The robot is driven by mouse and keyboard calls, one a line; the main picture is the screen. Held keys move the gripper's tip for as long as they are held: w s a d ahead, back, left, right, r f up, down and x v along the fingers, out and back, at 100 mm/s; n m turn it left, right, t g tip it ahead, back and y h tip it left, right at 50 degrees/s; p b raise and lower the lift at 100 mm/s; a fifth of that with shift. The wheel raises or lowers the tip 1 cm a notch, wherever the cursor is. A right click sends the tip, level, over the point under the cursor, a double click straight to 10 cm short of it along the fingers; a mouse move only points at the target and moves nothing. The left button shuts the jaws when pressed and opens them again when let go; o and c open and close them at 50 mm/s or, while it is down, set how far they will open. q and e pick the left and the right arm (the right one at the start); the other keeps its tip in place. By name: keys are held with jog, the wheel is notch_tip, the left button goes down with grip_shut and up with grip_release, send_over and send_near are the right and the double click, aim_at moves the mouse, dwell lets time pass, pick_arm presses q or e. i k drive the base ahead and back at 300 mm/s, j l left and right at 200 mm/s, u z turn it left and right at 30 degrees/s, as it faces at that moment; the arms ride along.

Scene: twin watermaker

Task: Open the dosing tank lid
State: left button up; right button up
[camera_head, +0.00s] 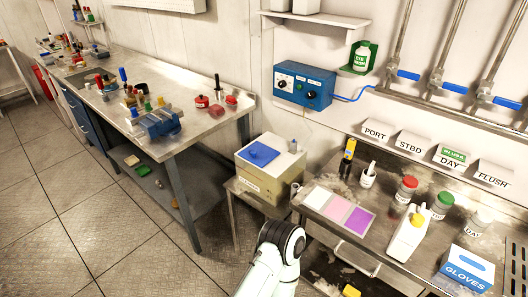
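A cream box-shaped tank (266,178) with printed lettering on its front stands on a small low stand, between the two benches. A blue lid (258,154) lies flat on its top and looks closed. A small whitish fitting (293,146) sits on the tank's top to the right of the lid. One of my white arms with a dark round joint rises from the bottom edge, in front of the tank and below it in the picture. It does not cover the lid. No gripper fingers show in this view.
The steel bench (375,240) at right holds bottles, coloured pads (340,211) and a glove box (466,270). A blue control box (304,86) hangs on the wall above the tank. The left workbench (180,140) carries a blue vise (157,124). Tiled floor is open at left.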

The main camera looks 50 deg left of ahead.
aim_at(260, 154)
jog(key=u, duration=1.9)
